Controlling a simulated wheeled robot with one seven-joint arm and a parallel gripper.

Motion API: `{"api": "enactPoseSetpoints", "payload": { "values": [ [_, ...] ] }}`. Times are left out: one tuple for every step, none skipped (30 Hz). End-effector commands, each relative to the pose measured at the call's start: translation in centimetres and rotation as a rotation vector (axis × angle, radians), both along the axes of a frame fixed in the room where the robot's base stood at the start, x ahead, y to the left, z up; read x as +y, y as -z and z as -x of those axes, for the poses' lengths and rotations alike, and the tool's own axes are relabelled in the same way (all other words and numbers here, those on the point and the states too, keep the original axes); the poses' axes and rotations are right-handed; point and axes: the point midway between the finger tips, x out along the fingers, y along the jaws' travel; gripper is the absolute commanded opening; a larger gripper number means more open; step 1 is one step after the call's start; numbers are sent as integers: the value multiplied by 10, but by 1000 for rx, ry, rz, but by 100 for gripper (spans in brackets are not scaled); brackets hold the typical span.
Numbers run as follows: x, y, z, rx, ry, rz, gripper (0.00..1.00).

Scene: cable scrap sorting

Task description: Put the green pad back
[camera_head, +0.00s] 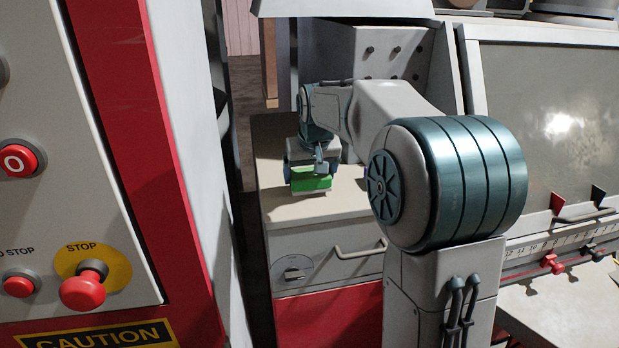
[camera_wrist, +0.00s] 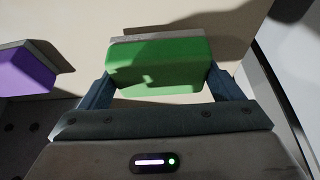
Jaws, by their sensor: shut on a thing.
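The green pad (camera_head: 311,180) is between the fingers of my gripper (camera_head: 309,176), low over or on the beige cabinet top (camera_head: 278,207). In the wrist view the green pad (camera_wrist: 158,68) is a block with a grey strip along its far edge. My gripper (camera_wrist: 157,88) is shut on it, one finger at each side. Whether the pad touches the cabinet top is not clear.
A purple pad (camera_wrist: 22,70) lies to the left in the wrist view. A grey panel with dark knobs (camera_head: 391,50) stands behind the cabinet top. A red and white machine with stop buttons (camera_head: 82,288) stands at the left. The cabinet's front left top is clear.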

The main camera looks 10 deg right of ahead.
Motion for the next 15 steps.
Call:
{"api": "enactPoseSetpoints", "payload": {
  "values": [
    [0, 7, 0, 3, 1, 0, 68],
    [0, 10, 0, 1, 1, 0, 68],
    [0, 13, 0, 1, 1, 0, 68],
    [0, 15, 0, 1, 1, 0, 68],
    [0, 15, 0, 0, 1, 0, 68],
    [0, 16, 0, 0, 1, 0, 68],
    [0, 16, 0, 0, 1, 0, 68],
    [0, 16, 0, 0, 1, 0, 68],
    [-1, 16, 0, 0, 1, 0, 68],
    [-1, 16, 0, 0, 1, 0, 68],
    [-1, 16, 0, 1, 1, 0, 91],
    [-1, 16, 0, 1, 0, 0, 100],
    [-1, 16, 0, 1, 0, 0, 100],
    [-1, 16, 0, 1, 0, 0, 100],
    [-1, 16, 0, 1, 0, 0, 100]
  ]
}}
